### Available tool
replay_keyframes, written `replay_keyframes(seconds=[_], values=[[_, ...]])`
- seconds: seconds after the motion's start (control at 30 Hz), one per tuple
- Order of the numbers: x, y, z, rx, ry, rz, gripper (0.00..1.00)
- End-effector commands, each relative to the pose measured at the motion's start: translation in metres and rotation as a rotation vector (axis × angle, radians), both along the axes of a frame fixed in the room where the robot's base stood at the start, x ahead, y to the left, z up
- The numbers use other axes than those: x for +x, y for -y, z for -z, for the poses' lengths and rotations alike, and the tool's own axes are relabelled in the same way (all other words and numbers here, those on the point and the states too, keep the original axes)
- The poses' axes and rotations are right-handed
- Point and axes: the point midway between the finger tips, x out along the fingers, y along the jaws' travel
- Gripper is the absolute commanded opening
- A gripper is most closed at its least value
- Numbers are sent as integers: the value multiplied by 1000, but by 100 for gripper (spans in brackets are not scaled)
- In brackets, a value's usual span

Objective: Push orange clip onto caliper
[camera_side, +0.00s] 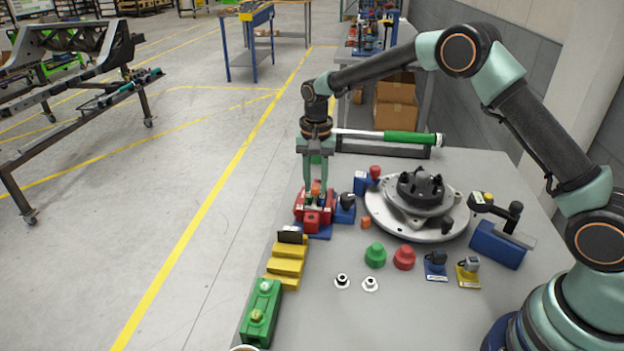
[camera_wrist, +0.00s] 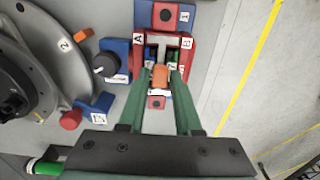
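The red caliper block (camera_side: 300,212) stands on a blue base at the left part of the table. It also shows in the wrist view (camera_wrist: 189,56), with labels A and B on its two sides. The small orange clip (camera_side: 316,188) is upright over the middle of the red block, and it shows in the wrist view (camera_wrist: 160,76). My gripper (camera_side: 316,184) points straight down, its green fingers on both sides of the clip. The fingers appear shut on the clip. Whether the clip touches the caliper is hidden by the fingers and block walls.
A round grey hub (camera_side: 420,207) stands close to the right of the caliper. Yellow steps (camera_side: 286,264) and a green block (camera_side: 262,312) line the front left edge. Green (camera_side: 375,255) and red (camera_side: 404,257) knobs stand in front of the hub.

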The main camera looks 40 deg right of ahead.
Motion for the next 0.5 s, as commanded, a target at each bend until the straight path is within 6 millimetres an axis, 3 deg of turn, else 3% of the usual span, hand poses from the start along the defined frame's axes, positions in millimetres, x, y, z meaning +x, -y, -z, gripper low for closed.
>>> replay_keyframes(seconds=[0.5], values=[[1,0,-17,0,3,0,32]])
